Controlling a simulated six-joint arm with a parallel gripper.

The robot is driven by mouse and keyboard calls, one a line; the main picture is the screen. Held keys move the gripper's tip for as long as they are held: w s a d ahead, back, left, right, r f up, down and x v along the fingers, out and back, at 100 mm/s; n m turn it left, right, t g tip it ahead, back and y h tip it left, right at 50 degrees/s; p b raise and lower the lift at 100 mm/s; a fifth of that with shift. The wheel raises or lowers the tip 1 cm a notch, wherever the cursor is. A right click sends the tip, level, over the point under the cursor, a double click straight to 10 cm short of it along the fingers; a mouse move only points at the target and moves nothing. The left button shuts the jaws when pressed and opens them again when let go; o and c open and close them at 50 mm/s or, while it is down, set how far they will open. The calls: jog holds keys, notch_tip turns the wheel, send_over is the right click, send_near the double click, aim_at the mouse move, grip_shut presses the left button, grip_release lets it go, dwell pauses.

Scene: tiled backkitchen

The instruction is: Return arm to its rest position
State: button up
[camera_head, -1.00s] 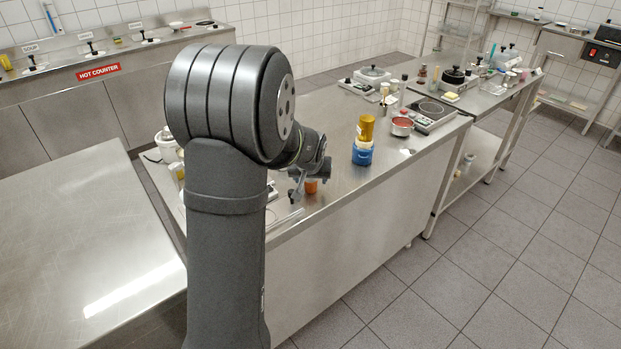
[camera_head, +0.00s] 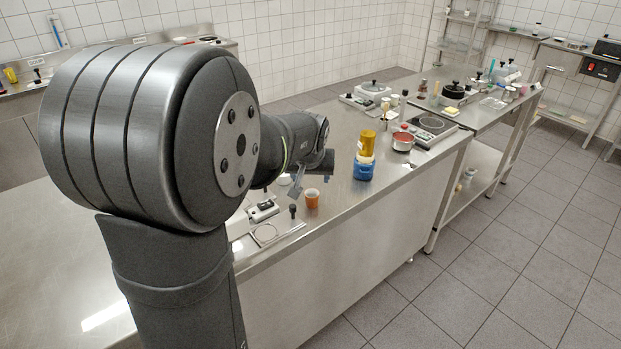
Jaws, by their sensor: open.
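My arm fills the left of the view, with its big grey joint close to the camera. My gripper (camera_head: 297,186) is beyond it, above the near part of the steel counter (camera_head: 341,187). It is small and partly hidden by the wrist, and it looks open and empty. An orange cup (camera_head: 312,198) stands on the counter just right of and below the gripper, apart from it.
A blue container (camera_head: 363,169) with a yellow jar (camera_head: 367,144) stands to the right, by the counter's front edge. Beyond are a red-filled pot (camera_head: 403,141) and a hot plate (camera_head: 432,123). A small device (camera_head: 263,211) lies near the cup. The floor at right is clear.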

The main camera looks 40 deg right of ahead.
jog(key=x, duration=1.2)
jog(key=shift+f, duration=0.2)
jog(key=shift+r, duration=0.15)
jog(key=shift+r, duration=0.1)
